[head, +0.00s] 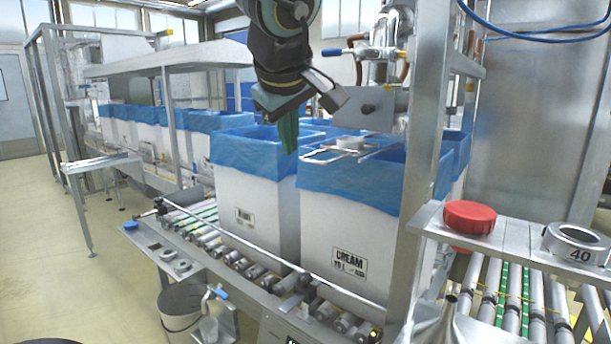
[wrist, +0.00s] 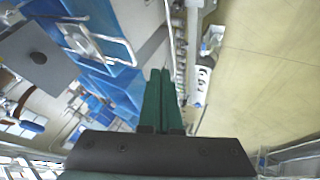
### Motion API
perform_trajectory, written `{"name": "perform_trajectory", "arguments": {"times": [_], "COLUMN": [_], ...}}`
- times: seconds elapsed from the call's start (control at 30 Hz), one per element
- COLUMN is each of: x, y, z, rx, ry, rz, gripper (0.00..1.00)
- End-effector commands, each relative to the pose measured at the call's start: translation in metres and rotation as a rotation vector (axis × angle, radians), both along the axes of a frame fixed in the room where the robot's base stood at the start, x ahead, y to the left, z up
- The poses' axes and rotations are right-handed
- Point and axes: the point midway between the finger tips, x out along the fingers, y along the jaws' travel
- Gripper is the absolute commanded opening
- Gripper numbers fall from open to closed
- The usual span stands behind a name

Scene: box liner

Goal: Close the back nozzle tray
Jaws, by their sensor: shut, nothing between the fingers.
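A metal nozzle tray (head: 345,146) with a wire loop handle sticks out over a blue-lined box in the head view. It also shows at the upper left of the wrist view (wrist: 92,44), with its loop handle towards my fingers. I cannot tell whether this is the back one. My gripper (head: 288,150) points down with its green fingers together and empty, left of the handle and apart from it in the picture. In the wrist view my gripper (wrist: 160,72) has its fingertips right of and below the loop.
A metal plate with a black knob (head: 367,108) stands above the tray. White boxes (head: 345,235) with blue liners sit on the roller conveyor (head: 250,268). A metal post (head: 424,120) rises at the right. A red cap (head: 470,217) sits on a shelf. Open floor lies left.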

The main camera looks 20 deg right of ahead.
Motion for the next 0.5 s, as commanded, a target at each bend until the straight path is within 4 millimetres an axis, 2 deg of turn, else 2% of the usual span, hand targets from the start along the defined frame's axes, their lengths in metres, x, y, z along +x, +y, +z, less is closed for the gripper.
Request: {"name": "perform_trajectory", "arguments": {"times": [0.03,0.1,0.17,0.37,0.4,0.5], "x": [0.005,0.012,0.02,0.044,0.046,0.052], "y": [-0.004,-0.007,-0.009,-0.019,-0.027,-0.039], "z": [-0.014,-0.024,-0.026,-0.057,-0.05,-0.048], "rx": [0.003,0.004,0.009,0.01,0.006,0.005], "ry": [0.003,0.003,0.003,0.003,0.003,0.001], "rz": [-0.003,-0.002,0.001,0.0,0.0,-0.002], "gripper": [0.0,0.0,0.0,0.0,0.0,0.0]}}
